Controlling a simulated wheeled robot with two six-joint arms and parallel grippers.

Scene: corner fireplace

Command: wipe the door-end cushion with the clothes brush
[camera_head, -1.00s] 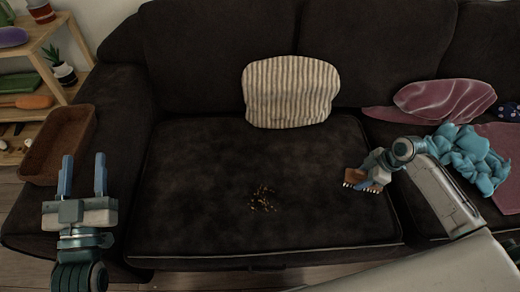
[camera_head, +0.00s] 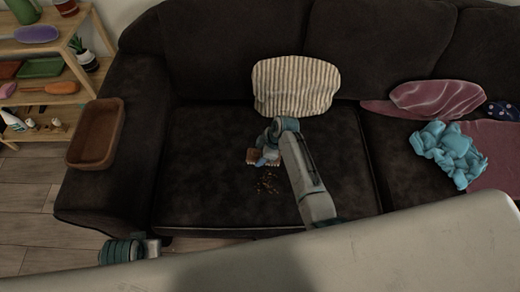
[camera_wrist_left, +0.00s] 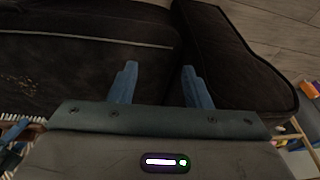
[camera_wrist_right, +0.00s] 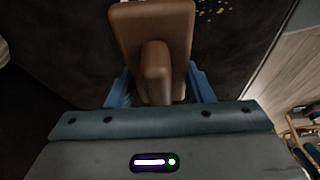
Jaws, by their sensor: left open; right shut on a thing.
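The dark seat cushion (camera_head: 205,180) at the left end of the sofa has a patch of light crumbs (camera_head: 268,184) near its middle. My right gripper (camera_head: 270,149) is shut on the brown clothes brush (camera_head: 257,158), just behind the crumbs. The brush's bristles face down; I cannot tell whether they touch the cushion. In the right wrist view the brush's back and handle (camera_wrist_right: 155,45) sit between the fingers, with some crumbs at the top edge. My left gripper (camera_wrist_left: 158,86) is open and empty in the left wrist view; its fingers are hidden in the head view.
A striped pillow (camera_head: 296,86) leans against the backrest behind the cushion. A brown tray (camera_head: 96,134) rests on the left armrest. A wooden shelf (camera_head: 60,48) stands at far left.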

